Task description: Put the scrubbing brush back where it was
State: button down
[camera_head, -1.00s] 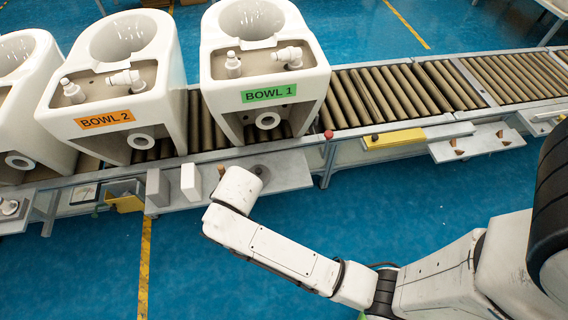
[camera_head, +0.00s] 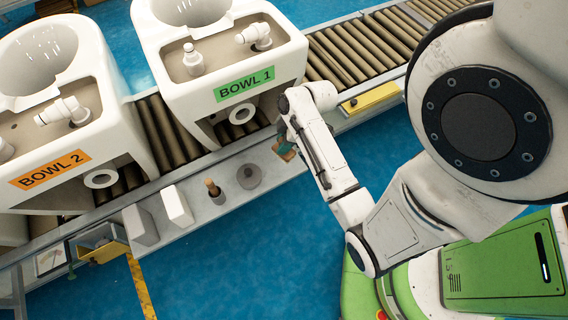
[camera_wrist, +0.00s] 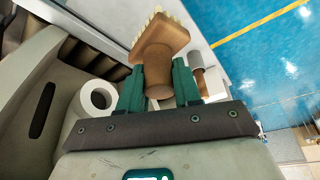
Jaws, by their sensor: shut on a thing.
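The scrubbing brush (camera_wrist: 158,42) has a brown wooden head, pale bristles and a round handle. In the wrist view my gripper (camera_wrist: 158,86) is shut on the handle with its green fingers, one on each side. The bristle head sticks out beyond the fingertips. A grey shelf (camera_head: 228,203) runs along the conveyor's front. A brown-handled tool (camera_head: 213,188) stands on it, beside a round dark grey disc (camera_head: 249,176).
Two pale blocks (camera_head: 177,206) stand at the shelf's left part. BOWL 1 (camera_head: 244,85) and BOWL 2 (camera_head: 50,170) are white toilets on the roller conveyor (camera_head: 335,55) behind. A yellow box (camera_head: 370,97) is right of my gripper. Blue floor lies in front.

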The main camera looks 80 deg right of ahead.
jog(key=s+d+f+n+b, duration=0.1)
jog(key=s+d+f+b, duration=0.15)
jog(key=s, duration=1.05)
jog(key=shift+w+d+f+b, duration=0.25)
jog(key=shift+w+d+f, duration=0.3)
jog(key=shift+w+f, duration=1.65)
jog(key=shift+w+d+f+b, duration=0.3)
jog(key=shift+w+d+f, duration=0.25)
jog(key=shift+w+f, duration=1.65)
jog(key=shift+w+d+f+b, duration=0.25)
jog(key=shift+w+d+f, duration=0.3)
jog(key=shift+w+f, duration=1.65)
jog(key=shift+w+r, duration=0.2)
jog(key=shift+f, duration=0.1)
jog(key=c, duration=0.8)
grip_release()
